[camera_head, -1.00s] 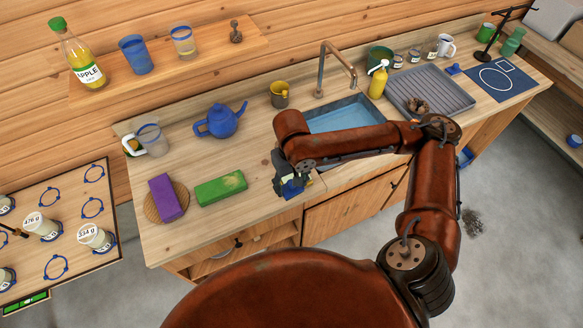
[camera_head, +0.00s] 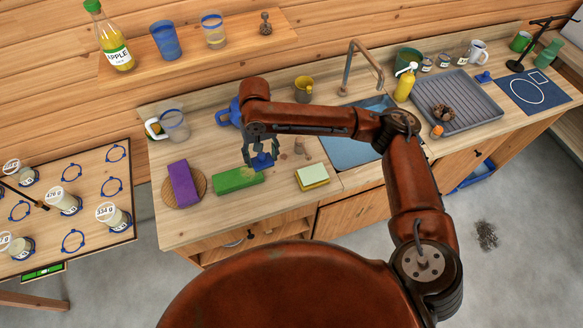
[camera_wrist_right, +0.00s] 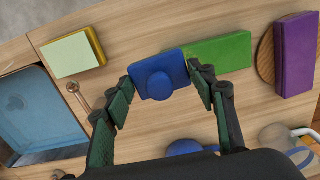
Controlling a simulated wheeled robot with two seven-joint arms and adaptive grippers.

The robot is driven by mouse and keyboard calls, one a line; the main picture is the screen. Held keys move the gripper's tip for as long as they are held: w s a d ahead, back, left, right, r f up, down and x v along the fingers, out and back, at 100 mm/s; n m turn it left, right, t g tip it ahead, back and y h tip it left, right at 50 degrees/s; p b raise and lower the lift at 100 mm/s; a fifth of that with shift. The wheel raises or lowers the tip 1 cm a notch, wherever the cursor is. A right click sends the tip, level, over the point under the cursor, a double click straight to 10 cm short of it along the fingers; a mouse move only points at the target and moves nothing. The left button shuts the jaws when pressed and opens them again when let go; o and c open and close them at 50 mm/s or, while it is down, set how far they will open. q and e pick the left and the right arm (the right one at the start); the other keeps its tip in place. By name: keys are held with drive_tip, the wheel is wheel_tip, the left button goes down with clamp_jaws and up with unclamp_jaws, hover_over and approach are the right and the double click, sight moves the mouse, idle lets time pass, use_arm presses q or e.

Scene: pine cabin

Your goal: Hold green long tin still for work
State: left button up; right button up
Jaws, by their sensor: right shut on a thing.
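The green long tin (camera_head: 236,181) lies flat on the wooden counter. It also shows in the right wrist view (camera_wrist_right: 222,53), its near end partly hidden by a finger. My right gripper (camera_head: 259,155) is shut on a blue block with a round knob (camera_wrist_right: 158,76). The block is at the tin's right end in the head view; I cannot tell whether it touches the tin. My left gripper is out of view.
A purple block (camera_head: 184,183) on a round wooden board stands left of the tin. A yellow-green sponge (camera_head: 312,177) lies to the right. A blue teapot (camera_head: 230,113) is behind, partly hidden by my arm. The sink (camera_head: 352,150) is further right.

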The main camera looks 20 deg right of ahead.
drive_tip(key=w+a+f, duration=0.1)
drive_tip(key=a, duration=0.1)
drive_tip(key=w+a+f, duration=0.1)
drive_tip(key=a+f, duration=0.1)
drive_tip(key=w+a+f, duration=0.1)
drive_tip(key=a, duration=0.2)
drive_tip(key=shift+w+f, duration=0.15)
drive_tip(key=shift+w, duration=0.25)
drive_tip(key=d, duration=0.1)
drive_tip(key=d+r, duration=0.1)
drive_tip(key=d, duration=0.1)
drive_tip(key=d+r, duration=0.1)
drive_tip(key=shift+d, duration=0.15)
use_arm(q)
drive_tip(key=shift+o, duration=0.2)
